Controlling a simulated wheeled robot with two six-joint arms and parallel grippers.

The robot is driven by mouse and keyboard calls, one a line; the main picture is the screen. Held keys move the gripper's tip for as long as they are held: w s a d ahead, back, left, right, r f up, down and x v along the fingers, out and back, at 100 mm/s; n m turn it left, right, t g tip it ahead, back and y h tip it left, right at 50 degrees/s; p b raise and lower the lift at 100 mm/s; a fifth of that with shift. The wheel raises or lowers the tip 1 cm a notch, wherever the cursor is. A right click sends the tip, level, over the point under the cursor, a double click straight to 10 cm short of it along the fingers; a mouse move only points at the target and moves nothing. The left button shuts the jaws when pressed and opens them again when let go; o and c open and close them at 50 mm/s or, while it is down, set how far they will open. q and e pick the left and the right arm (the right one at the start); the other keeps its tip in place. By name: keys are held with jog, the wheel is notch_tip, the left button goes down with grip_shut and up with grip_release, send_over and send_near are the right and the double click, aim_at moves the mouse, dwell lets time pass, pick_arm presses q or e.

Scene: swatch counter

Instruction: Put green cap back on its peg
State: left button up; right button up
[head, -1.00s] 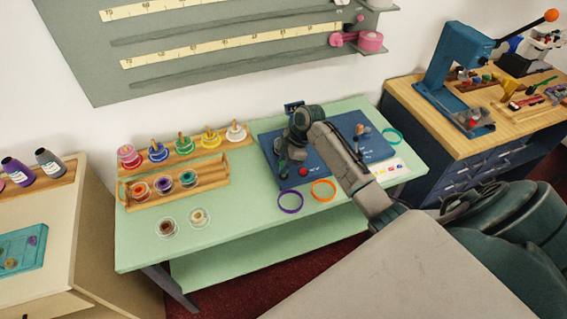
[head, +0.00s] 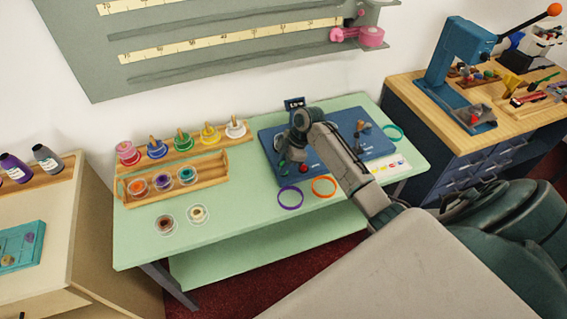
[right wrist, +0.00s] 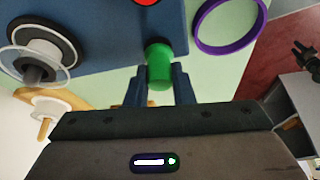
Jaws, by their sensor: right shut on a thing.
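My right gripper (right wrist: 159,88) is shut on a small green cap (right wrist: 159,66), which sits between its two fingertips. In the head view the right gripper (head: 284,164) is over the left side of the blue board (head: 268,143), partly hidden by my own arm, and a bit of green shows there. A green ring with a wooden peg (head: 183,141) stands in the back rack. I cannot tell which peg belongs to the cap. My left gripper is not in view.
A red cap (head: 303,168) is on the board close to my right gripper. A purple ring (head: 291,197) and an orange ring (head: 324,186) lie near its front edge.

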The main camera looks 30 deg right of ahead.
jog(key=shift+f, duration=0.1)
jog(key=o, duration=1)
notch_tip(320, 180, up, 7)
jog(key=p, duration=0.6)
dwell(0.3)
dwell(0.3)
